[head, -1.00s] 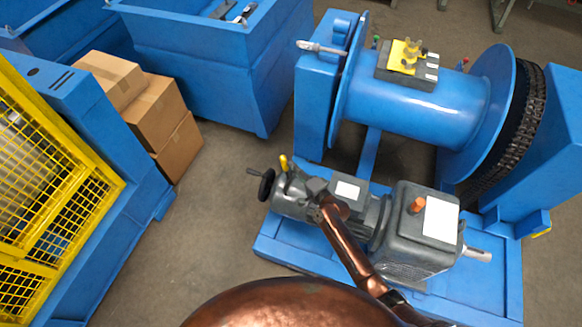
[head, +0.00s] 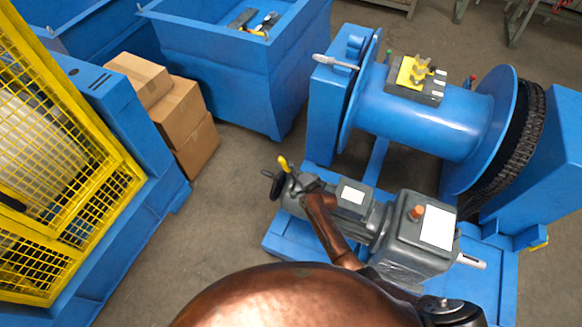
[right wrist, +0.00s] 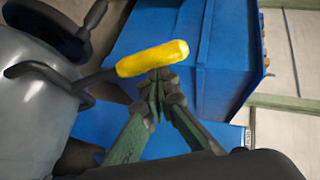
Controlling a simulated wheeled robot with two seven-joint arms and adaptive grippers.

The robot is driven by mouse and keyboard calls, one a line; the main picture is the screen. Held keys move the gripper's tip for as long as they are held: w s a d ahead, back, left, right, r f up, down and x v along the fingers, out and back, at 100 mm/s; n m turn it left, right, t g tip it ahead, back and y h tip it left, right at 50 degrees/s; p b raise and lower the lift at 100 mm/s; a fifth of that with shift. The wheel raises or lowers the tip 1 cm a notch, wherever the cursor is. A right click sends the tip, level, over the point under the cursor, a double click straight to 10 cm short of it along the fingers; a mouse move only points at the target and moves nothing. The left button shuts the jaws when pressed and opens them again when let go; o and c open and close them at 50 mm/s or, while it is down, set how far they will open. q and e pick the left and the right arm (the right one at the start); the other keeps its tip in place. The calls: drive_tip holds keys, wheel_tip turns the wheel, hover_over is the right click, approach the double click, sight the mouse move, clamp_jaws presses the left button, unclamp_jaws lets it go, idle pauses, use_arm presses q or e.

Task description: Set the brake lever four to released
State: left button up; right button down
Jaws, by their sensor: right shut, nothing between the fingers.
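A brake lever with a yellow handle (head: 285,164) stands at the left end of the grey motor (head: 345,204). It leans to the left. No number shows on it. In the right wrist view the yellow handle (right wrist: 152,58) lies across the picture on a dark bent rod. My right gripper (right wrist: 160,77) is shut and empty, with its fingertips close beside the handle's underside in that view. I cannot tell if they touch it. In the head view the right gripper (head: 304,184) is by the lever, its fingertips partly hard to make out. My left gripper is out of view.
Cardboard boxes (head: 180,108), a blue bin (head: 225,70) and a yellow mesh guard (head: 70,170) are at left. Floor between is clear.

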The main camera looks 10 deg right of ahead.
drive_tip(key=shift+w+a+f, duration=0.1)
drive_tip(key=shift+w+a, duration=0.15)
drive_tip(key=shift+a, duration=0.15)
drive_tip(key=shift+s+a, duration=0.1)
drive_tip(key=shift+a, duration=0.25)
drive_tip(key=shift+d, duration=0.1)
drive_tip(key=s+d+r+p, duration=0.4)
drive_tip(key=s+d, duration=0.3)
drive_tip(key=s, duration=0.2)
drive_tip(key=shift+s+d+r, duration=0.2)
drive_tip(key=shift+d+r, duration=0.2)
drive_tip(key=shift+r, duration=0.5)
